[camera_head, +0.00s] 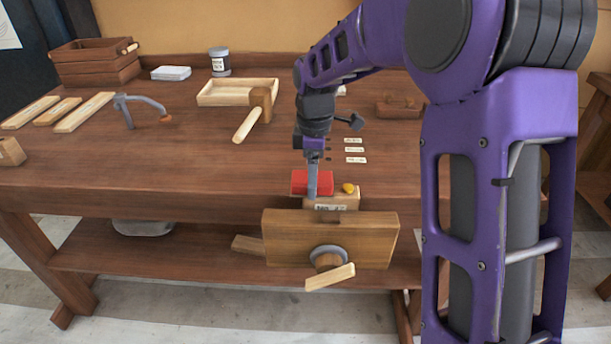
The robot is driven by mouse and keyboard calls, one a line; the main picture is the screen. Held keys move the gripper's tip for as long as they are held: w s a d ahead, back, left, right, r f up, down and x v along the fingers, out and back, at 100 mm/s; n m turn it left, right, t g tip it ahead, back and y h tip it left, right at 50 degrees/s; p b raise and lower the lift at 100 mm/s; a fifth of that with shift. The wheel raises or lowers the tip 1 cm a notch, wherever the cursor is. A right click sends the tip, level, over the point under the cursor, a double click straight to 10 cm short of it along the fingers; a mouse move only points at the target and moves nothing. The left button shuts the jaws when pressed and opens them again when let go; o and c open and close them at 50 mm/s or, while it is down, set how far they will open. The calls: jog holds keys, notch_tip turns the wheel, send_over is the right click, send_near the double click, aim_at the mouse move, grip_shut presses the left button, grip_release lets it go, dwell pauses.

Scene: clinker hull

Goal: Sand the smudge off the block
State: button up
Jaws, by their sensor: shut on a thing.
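My gripper (312,190) points down at the front edge of the bench and is shut on a red block (326,183), which shows on both sides of the grey finger. A pale wooden block (347,202) with a small printed label sits at the top of the wooden front vise (285,238), right beside and below the red block. I cannot tell whether the red block touches it. A yellow round piece (348,188) is on top of the pale block, at its right. I cannot make out a smudge; the gripper and red block hide part of the top.
The bench (200,155) holds a mallet (253,113), a shallow tray (212,98), a clamp (137,105), several wood strips (85,111), a jar (220,62) and a crate (97,75). A wooden plane (398,107) lies behind my arm. The bench middle-left is clear.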

aim_at(337, 190)
jog(key=shift+d, duration=1.15)
jog(key=shift+s+d+p, duration=0.1)
jog(key=shift+d+p, duration=0.25)
jog(key=shift+d, duration=0.85)
grip_shut()
jog(key=shift+d, duration=0.5)
jog(key=shift+f, duration=0.15)
jog(key=shift+a+p, duration=0.15)
jog(key=shift+p, duration=0.15)
jog(key=shift+a+r+p, duration=0.15)
jog(key=shift+a+p, duration=0.3)
jog(key=shift+a, duration=1.35)
jog(key=shift+a+r+p, duration=0.15)
jog(key=shift+a+p, duration=0.25)
jog(key=shift+a, duration=1.35)
